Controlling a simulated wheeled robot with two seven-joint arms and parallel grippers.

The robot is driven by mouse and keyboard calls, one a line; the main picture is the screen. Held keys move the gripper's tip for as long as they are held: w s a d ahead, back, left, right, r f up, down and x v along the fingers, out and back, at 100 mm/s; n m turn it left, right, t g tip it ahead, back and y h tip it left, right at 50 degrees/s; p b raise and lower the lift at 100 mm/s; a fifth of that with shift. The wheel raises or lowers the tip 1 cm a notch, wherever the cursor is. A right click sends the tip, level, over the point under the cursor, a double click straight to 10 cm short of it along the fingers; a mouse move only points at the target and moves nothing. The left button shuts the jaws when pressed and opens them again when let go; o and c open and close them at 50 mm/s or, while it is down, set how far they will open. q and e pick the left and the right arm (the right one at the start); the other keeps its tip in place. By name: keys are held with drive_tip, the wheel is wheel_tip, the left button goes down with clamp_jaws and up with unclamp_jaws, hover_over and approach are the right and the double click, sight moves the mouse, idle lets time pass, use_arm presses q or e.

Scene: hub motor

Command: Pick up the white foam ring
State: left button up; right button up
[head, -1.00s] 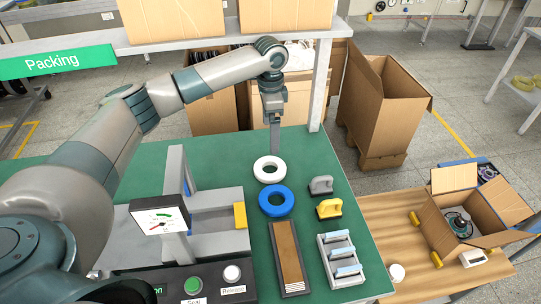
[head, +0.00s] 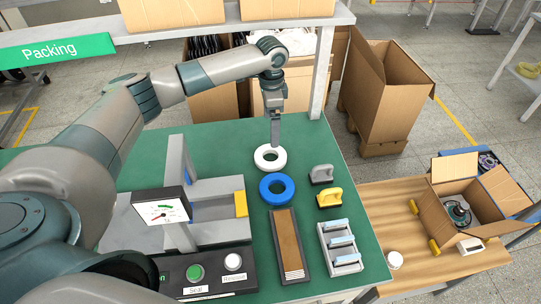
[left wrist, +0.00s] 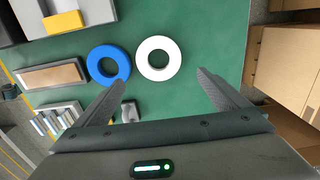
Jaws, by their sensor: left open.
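The white foam ring (head: 270,158) lies flat on the green table mat (head: 225,150), just behind the blue ring (head: 277,188). My left gripper (head: 275,140) points down above the far side of the white ring in the head view. In the left wrist view, the white ring (left wrist: 158,58) lies beyond and between the two spread fingers, closer to the left one, with the blue ring (left wrist: 109,65) to its left. My left gripper (left wrist: 158,85) is open and empty. My right gripper is not in view.
A grey handled block (head: 321,174) and a yellow one (head: 329,199) stand right of the rings. A sealing machine with a dial (head: 160,212) stands to the left. A brown tray (head: 289,245) lies in front.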

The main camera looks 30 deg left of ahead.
use_arm(q)
drive_tip(key=p, duration=0.2)
approach(270, 160)
drive_tip(key=shift+w, duration=0.3)
drive_tip(key=shift+f, duration=0.55)
drive_tip(key=shift+s+f+p, duration=0.15)
drive_tip(key=shift+f+p, duration=0.55)
drive_tip(key=shift+p, duration=0.3)
wheel_tip(270, 160, down, 3)
drive_tip(key=shift+s+p, duration=0.1)
drive_tip(key=shift+p, duration=0.5)
drive_tip(key=shift+f, duration=0.4)
drive_tip(key=c, duration=0.8)
